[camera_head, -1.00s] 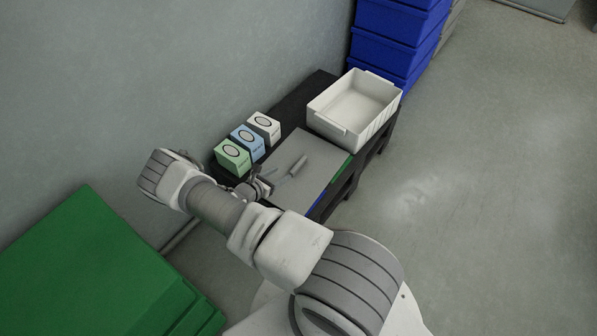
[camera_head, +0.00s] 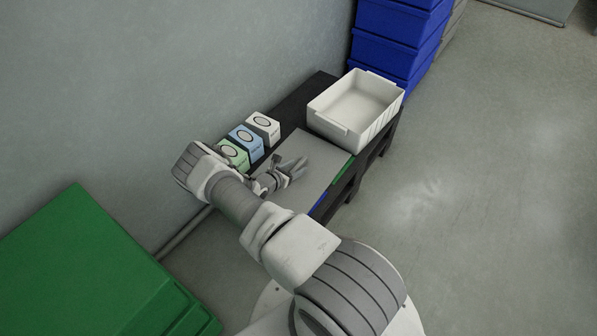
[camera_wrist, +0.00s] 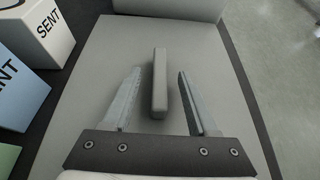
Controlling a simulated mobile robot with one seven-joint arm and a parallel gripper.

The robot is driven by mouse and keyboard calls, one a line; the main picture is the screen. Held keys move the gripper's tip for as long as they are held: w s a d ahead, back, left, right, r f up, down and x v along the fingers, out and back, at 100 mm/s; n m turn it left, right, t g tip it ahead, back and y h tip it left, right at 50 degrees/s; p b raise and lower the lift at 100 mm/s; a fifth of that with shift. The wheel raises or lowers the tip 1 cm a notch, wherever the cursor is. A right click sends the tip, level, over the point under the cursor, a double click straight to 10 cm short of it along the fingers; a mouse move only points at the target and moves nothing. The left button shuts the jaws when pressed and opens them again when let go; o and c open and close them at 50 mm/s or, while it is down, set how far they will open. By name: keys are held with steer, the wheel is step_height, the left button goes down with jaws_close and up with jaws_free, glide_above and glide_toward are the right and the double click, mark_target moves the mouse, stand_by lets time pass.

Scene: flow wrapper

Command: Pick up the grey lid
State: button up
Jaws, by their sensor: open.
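The grey lid (camera_head: 324,160) is a flat panel lying on the dark table, and it fills most of the wrist view (camera_wrist: 108,62). A raised grey bar handle (camera_wrist: 159,95) stands at its middle. My gripper (camera_wrist: 160,72) is open, with one finger on each side of the handle and a gap on both sides. In the head view my gripper (camera_head: 293,166) is over the lid and largely hides the handle. I cannot tell how high the fingertips are above the panel.
Green (camera_head: 234,154), blue (camera_head: 247,141) and white (camera_head: 263,127) boxes stand left of the lid. A white bin (camera_head: 333,125) stands beyond it. Blue crates (camera_head: 395,45) are stacked behind. Green and blue strips show along the lid's right edge. A wall is at the left.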

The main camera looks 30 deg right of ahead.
jaws_close()
steer(key=shift+r, duration=0.1)
stand_by(1.2)
